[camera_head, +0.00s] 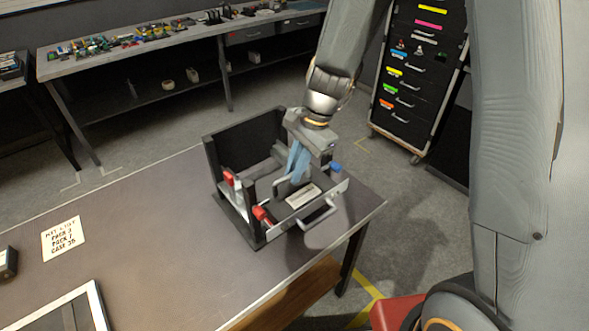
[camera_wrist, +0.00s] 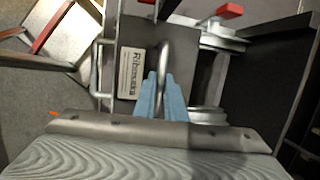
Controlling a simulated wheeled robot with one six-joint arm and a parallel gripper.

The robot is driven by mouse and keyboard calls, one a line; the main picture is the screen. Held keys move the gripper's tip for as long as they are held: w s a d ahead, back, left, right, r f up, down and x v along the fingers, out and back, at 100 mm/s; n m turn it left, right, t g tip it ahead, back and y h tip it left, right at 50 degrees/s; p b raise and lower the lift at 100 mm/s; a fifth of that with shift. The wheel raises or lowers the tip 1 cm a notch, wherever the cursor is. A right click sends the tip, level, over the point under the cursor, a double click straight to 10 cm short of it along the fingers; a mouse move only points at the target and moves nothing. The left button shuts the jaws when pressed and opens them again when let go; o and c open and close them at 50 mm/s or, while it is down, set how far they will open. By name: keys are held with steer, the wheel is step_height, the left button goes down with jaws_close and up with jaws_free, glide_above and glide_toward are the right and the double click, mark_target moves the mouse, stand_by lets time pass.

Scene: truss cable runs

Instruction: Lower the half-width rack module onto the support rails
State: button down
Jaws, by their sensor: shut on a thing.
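My gripper (camera_head: 296,177) has blue fingers, which also show in the wrist view (camera_wrist: 161,94). They are shut on the upright metal handle (camera_wrist: 165,48) of the dark half-width rack module (camera_wrist: 188,55). The module carries a pale printed label (camera_wrist: 132,73), also seen in the head view (camera_head: 303,196). The module is within the outline of the open-topped black rack case (camera_head: 250,138). Silver rail pieces (camera_wrist: 207,115) show beside the module in the wrist view. Whether the module touches the rails is hidden.
Red pieces (camera_head: 263,214) sit on the case's near-left side, and a blue piece (camera_head: 335,168) at its right. A metal handle (camera_head: 319,216) projects at the front. The bench (camera_head: 150,235) holds a note card (camera_head: 64,238) and has clear room left of the case.

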steer(key=c, duration=1.7)
jaws_free()
steer(key=shift+s+f, duration=0.1)
steer(key=shift+c, duration=0.2)
